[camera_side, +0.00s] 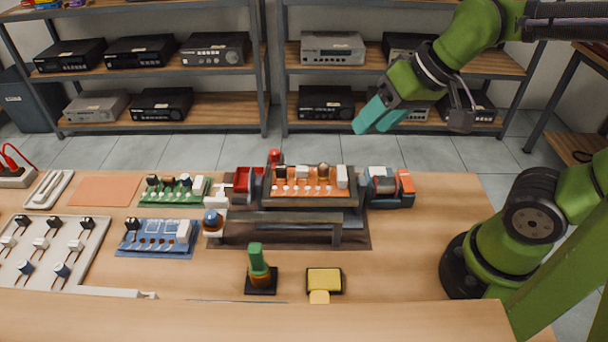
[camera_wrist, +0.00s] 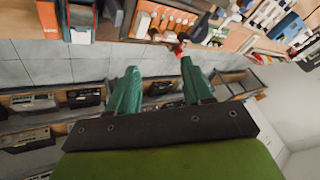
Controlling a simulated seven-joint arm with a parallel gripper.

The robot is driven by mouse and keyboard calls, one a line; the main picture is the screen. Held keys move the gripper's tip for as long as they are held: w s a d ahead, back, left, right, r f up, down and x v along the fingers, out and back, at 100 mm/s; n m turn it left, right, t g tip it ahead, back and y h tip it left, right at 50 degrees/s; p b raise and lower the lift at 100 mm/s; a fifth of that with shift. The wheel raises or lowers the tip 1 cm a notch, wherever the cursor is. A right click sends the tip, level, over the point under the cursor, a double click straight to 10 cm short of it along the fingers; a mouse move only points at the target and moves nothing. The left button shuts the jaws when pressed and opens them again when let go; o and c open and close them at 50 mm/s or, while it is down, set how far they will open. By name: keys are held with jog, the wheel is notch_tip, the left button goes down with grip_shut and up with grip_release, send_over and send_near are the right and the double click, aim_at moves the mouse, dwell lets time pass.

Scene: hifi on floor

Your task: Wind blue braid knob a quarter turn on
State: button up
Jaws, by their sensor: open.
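My gripper (camera_side: 374,122) is open and empty, raised high behind the right part of the bench, apart from everything on it. In the wrist view its two teal fingers (camera_wrist: 157,78) stand apart with nothing between them. A round blue-topped piece (camera_side: 213,220) stands beside the central fixture. I cannot tell which of these is the blue braid knob; no braid shows clearly.
An orange board (camera_side: 305,185) sits in the raised central fixture (camera_side: 352,214). Green (camera_side: 180,190) and blue (camera_side: 155,240) boards lie left of it. The bench's right side is clear. Shelves of hifi units stand behind.

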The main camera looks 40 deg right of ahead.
jog(key=w+a+r+n+g, duration=0.2)
jog(key=w+a+n+g, duration=0.1)
jog(key=w+a+n, duration=0.7)
notch_tip(320, 180, up, 2)
jog(key=n+g+h, duration=0.3)
jog(key=n+g, duration=0.1)
jog(key=n, duration=0.9)
send_over(210, 214)
jog(key=shift+t+y, duration=0.3)
notch_tip(210, 214, down, 16)
jog(key=shift+w+f, duration=0.1)
grip_shut()
jog(key=shift+m, duration=0.3)
